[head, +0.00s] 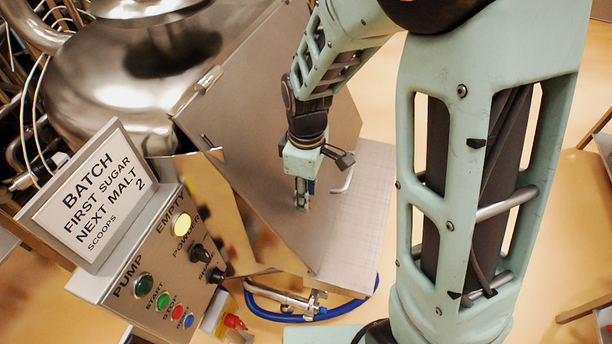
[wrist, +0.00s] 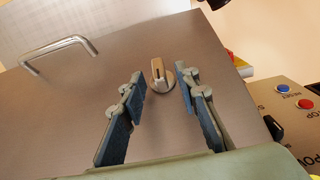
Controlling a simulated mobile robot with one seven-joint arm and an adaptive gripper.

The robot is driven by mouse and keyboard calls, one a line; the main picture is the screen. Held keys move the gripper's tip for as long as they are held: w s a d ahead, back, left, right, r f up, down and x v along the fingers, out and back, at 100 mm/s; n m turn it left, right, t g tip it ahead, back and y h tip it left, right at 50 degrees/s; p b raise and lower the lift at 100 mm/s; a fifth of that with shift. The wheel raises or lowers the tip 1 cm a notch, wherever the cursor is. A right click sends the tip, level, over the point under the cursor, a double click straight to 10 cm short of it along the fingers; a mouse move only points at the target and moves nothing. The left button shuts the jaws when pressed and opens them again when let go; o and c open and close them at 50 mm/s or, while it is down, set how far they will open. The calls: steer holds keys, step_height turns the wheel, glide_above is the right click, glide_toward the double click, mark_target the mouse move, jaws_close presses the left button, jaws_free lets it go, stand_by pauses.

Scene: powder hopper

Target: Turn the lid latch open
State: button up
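The lid latch (wrist: 158,76) is a small round metal knob with a raised grip bar, set on the flat metal lid (wrist: 60,110). In the wrist view my gripper (wrist: 160,80) is open, with one blue-padded finger on each side of the latch. The fingers look apart from it, with a gap on both sides; the exact height above the lid is hard to tell. In the head view my gripper (head: 302,200) points down at the sloping lid (head: 255,130), and the latch is hidden behind it.
A bent metal handle (wrist: 58,55) is on the lid; it also shows in the head view (head: 344,180). The control panel (head: 165,260) with buttons and a batch sign (head: 92,195) stands to the left in the head view. A blue hose (head: 330,312) runs below the lid.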

steer(key=shift+f, duration=1.05)
jaws_close()
